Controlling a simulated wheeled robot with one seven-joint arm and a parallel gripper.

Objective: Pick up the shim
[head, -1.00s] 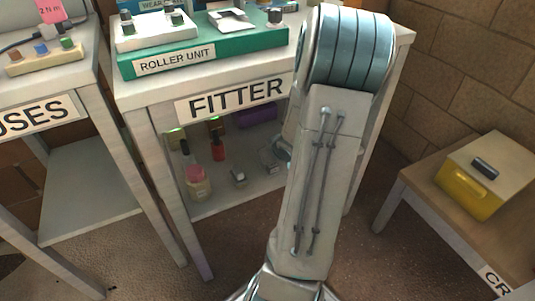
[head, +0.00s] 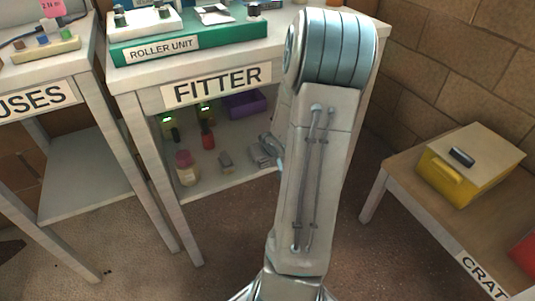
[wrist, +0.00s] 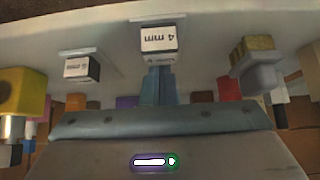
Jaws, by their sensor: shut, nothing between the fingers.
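No part in view is marked as the shim. In the wrist view, a small block labelled "4 mm" (wrist: 158,38) stands just beyond the tips of my gripper (wrist: 158,72). Another small labelled block (wrist: 80,68) is to the left, its number hard to read. My gripper's fingers are together with nothing between them. I cannot tell whether the tips touch the "4 mm" block. In the head view my gripper (head: 268,152) is partly hidden behind my arm, at the lower shelf under the FITTER sign. A small grey block (head: 225,161) lies on that shelf.
The lower shelf (head: 235,186) also holds a pink-capped bottle (head: 187,170), a red bottle (head: 207,136) and a purple bin (head: 245,104). The FITTER tabletop is close above. A yellow box (head: 455,178) stands on the right table. Floor between the tables is clear.

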